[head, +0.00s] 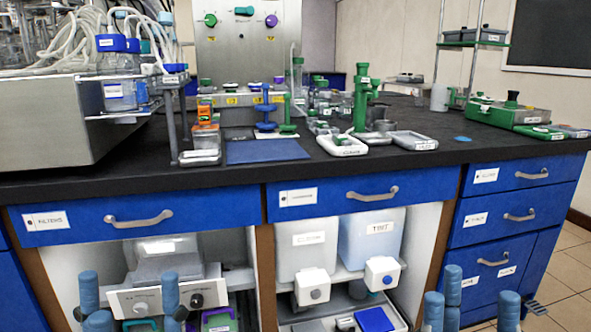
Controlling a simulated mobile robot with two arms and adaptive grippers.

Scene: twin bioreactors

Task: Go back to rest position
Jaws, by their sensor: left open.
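My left gripper (129,282) is at the bottom left edge of the head view, its blue fingers pointing up and spread apart with nothing between them. It is in front of the open cabinet bay below the bench. My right gripper (480,287) is at the bottom right edge, in front of the right drawers. Its blue fingers also stand apart with nothing seen between them. The palms and most of both arms are cut off by the frame.
A black bench top (400,160) over blue drawers (150,210) spans the view, crowded with labware. A blue mat (265,151) and white trays (343,145) lie near its front edge. Below stand a pump unit (165,298) and white containers (305,250). Tiled floor (565,270) shows at right.

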